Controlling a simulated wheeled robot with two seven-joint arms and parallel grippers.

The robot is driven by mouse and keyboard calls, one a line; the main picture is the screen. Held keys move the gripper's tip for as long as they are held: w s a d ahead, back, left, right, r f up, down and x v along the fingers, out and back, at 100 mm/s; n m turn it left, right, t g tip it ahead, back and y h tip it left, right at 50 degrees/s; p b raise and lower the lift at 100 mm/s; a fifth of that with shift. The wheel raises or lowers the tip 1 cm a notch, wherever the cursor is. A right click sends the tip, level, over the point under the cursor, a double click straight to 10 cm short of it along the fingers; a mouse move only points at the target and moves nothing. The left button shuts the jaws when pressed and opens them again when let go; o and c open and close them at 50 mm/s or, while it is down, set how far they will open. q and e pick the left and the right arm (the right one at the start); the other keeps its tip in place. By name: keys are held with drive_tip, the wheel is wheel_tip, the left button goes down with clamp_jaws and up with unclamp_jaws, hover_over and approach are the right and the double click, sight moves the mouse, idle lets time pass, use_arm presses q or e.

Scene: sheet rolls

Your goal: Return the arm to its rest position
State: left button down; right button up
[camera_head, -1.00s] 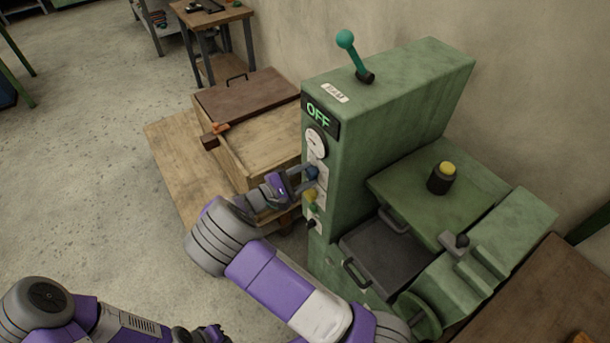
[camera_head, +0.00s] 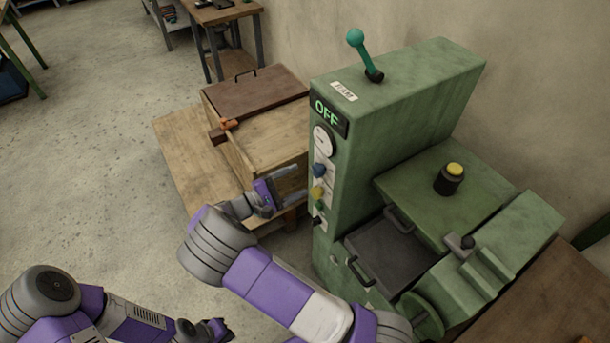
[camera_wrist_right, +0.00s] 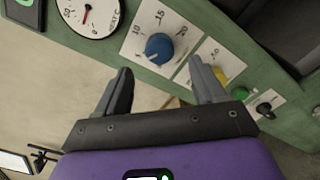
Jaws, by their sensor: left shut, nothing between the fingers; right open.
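My right arm reaches up from the bottom of the head view, and its gripper (camera_head: 298,183) is open and empty beside the green machine's control panel. The gripper is a little left of the blue knob (camera_head: 319,170), with a gap between them. In the right wrist view the open fingers (camera_wrist_right: 160,70) point towards the panel, and the blue knob (camera_wrist_right: 159,46) shows beyond and between the fingertips. My left gripper (camera_head: 222,331) is low at the bottom edge of the head view, shut and empty, with part of its arm cut off.
The green machine (camera_head: 400,85) has a display reading OFF (camera_head: 327,112), a gauge (camera_head: 323,141), a yellow knob (camera_head: 317,192), a teal lever (camera_head: 362,54) and a tray (camera_head: 385,258). A wooden crate (camera_head: 265,145) stands behind my right gripper.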

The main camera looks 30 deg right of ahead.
drive_tip(key=shift+a, duration=0.7)
drive_tip(key=s+d+f+m+g+y, duration=0.1)
drive_tip(key=s+f+g+y, duration=0.2)
drive_tip(key=s+f+y, duration=0.5)
drive_tip(key=s+d+f+g+y, duration=0.15)
drive_tip(key=s+f, duration=0.45)
drive_tip(key=f, duration=0.7)
drive_tip(key=s+a+f+m+g+y, duration=0.2)
drive_tip(key=s+a+f+m+y, duration=0.1)
drive_tip(key=s+a+f+y, duration=0.35)
drive_tip(key=s+a+r+m+t+y, duration=0.1)
drive_tip(key=a+r+m+t+y, duration=0.1)
drive_tip(key=a+m+t+y, duration=0.3)
drive_tip(key=a+m+y, duration=0.1)
drive_tip(key=a+m, duration=0.2)
drive_tip(key=shift+s, duration=0.25)
